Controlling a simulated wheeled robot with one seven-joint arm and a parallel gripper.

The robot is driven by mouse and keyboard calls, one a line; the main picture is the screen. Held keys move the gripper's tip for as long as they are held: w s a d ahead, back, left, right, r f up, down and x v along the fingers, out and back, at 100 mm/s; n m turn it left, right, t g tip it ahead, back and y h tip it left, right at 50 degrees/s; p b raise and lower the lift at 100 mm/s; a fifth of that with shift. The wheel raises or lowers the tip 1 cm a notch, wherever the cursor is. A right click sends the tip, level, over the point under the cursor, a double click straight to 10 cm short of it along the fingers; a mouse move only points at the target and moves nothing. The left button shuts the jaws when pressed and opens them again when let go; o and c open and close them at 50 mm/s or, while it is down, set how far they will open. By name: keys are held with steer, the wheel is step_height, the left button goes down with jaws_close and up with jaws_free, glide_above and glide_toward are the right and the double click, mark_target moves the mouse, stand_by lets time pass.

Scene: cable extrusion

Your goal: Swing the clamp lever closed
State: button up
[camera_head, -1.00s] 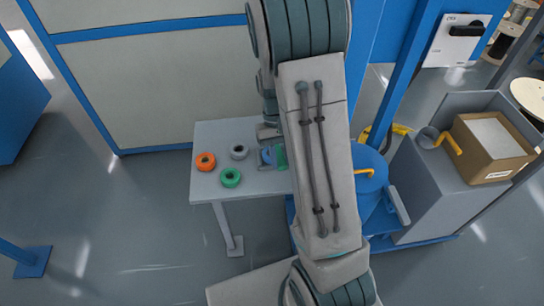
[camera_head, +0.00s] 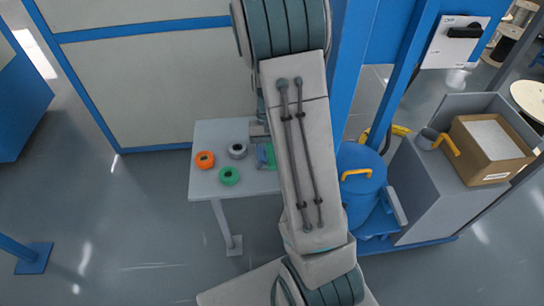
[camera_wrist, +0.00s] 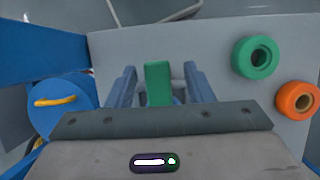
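In the wrist view my gripper (camera_wrist: 160,88) has its two blue-grey fingers apart, left and right of a green block (camera_wrist: 158,80). Gaps show on both sides of this block. I cannot tell whether it is the clamp lever; no other lever stands out clearly. In the head view my gripper is low over the right part of the grey table (camera_head: 212,127), mostly hidden behind my arm. A little blue and green shows at its tip.
Orange (camera_head: 204,160), green (camera_head: 229,176) and grey (camera_head: 237,151) rings lie on the table, left of my gripper. A blue drum (camera_head: 362,187) with a yellow handle stands to the right, beside a grey cabinet with a cardboard box (camera_head: 494,168). Blue posts rise behind.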

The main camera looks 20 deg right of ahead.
steer(key=shift+r, duration=0.1)
steer(key=v, duration=1.3)
steer(key=shift+w+r, duration=0.2)
steer(key=shift+r, duration=0.1)
steer(key=s+a+r+n+t, duration=0.1)
steer(key=s+a+t, duration=0.2)
steer(key=s, duration=0.5)
steer(key=s+a+r+n+t+h, duration=0.1)
steer(key=s+a+r+n+t, duration=0.1)
steer(key=s+a+t, duration=0.2)
steer(key=s+a, duration=0.2)
steer(key=s, duration=0.2)
steer(key=shift+s+n+h, duration=0.15)
steer(key=shift+n+h, duration=0.15)
